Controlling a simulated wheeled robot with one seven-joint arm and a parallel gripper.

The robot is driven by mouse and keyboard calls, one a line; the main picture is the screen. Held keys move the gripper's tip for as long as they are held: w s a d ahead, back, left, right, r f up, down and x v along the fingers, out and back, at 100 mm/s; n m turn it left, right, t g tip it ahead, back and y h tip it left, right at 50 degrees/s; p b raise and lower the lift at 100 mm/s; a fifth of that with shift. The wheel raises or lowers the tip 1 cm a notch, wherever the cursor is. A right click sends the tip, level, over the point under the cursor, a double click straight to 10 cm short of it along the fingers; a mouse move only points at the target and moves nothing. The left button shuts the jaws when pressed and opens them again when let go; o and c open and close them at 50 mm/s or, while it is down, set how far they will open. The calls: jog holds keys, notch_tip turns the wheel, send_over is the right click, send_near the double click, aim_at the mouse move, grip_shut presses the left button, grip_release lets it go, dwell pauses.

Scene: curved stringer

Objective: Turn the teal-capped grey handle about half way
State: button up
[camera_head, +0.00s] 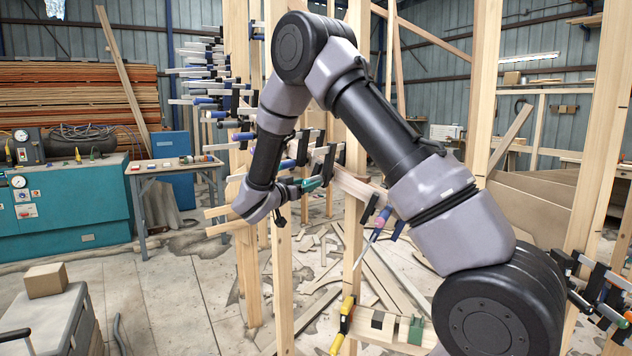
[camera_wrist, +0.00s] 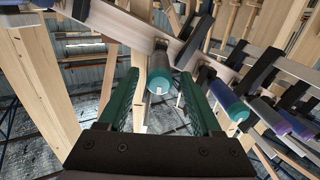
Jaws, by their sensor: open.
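In the wrist view a grey handle with a pale teal cap (camera_wrist: 160,77) points toward the camera. It belongs to a clamp on a wooden stringer (camera_wrist: 130,30). My gripper (camera_wrist: 159,76) is open, with one green finger on each side of this handle. A gap shows between the handle and each finger, so I see no contact. In the head view my gripper (camera_head: 314,183) is beside the stringer, its green finger showing; I cannot make out the handle there.
More clamp handles, one teal (camera_wrist: 228,101) and one purple (camera_wrist: 273,118), sit close to the right of my fingers. Wooden posts (camera_head: 278,265) stand around my arm. Many clamps (camera_head: 205,100) fill the left side. Scrap boards (camera_head: 385,285) lie on the floor.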

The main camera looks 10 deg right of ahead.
aim_at(316, 179)
jog(key=x, duration=0.5)
jog(key=shift+w+d, duration=0.25)
grip_shut()
